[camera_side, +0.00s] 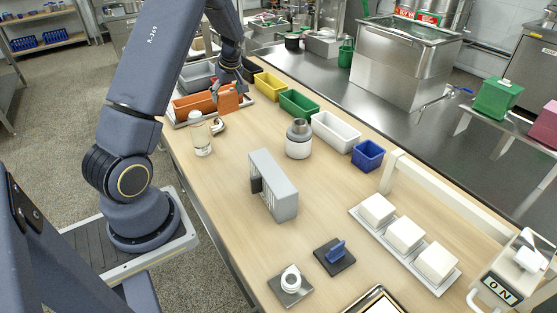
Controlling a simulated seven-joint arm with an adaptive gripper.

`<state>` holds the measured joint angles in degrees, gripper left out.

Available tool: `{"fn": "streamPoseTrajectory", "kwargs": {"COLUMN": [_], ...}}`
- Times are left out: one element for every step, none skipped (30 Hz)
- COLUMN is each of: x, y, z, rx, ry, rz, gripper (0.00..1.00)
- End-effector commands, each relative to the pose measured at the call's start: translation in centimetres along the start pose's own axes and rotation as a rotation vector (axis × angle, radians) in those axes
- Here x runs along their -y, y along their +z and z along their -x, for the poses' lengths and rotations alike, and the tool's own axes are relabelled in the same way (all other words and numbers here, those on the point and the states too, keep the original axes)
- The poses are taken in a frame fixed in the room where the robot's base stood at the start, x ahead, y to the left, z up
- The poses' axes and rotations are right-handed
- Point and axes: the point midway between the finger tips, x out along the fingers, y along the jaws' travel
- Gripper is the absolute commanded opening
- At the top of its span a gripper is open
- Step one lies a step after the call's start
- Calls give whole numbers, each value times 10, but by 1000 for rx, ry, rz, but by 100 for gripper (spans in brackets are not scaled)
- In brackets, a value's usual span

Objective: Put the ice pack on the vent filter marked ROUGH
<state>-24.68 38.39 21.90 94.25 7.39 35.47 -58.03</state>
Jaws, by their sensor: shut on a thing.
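My gripper (230,80) is at the far left end of the table, pointing down over the bins. It is shut on an orange block-like thing (228,98); I cannot tell from its look whether this is the ice pack. The orange thing is beside a long orange bin (192,104), and I cannot tell whether they touch. Three white blocks, perhaps the vent filters, sit in a row on a pale tray at the right: far (377,208), middle (405,233) and near (437,261). No ROUGH marking is readable on them.
Yellow (270,86), green (299,103), white (335,132) and blue (368,155) bins line the back edge. A clear bottle (201,137), a grey-white canister (299,140) and an upright grey box (273,187) stand mid-table. A pale raised rail (445,197) runs behind the tray.

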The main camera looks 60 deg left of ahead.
Motion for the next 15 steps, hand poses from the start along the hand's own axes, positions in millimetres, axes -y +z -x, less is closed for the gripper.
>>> {"fn": "streamPoseTrajectory", "kwargs": {"x": [12,20,29,35,41,47,52,57,64,68,74,81,88,94,104], "y": [10,16,24,31,39,50,59,69,83,94,104,118,128,139,152], "z": [-3,-3,0,4,10,19,26,35,48,58,69,84,95,106,120], "rx": [4,4,3,3,3,3,3,3,3,4,4,4,3,2,2], "ry": [-26,-40,-57,-69,-79,-91,-100,-109,-119,-124,-130,-135,-138,-139,-141], "rz": [44,81,125,155,184,217,242,263,288,303,318,333,340,346,348], "gripper": [36,36,36,36,36,36,36,36,36,36,36,36,36,36,36]}}
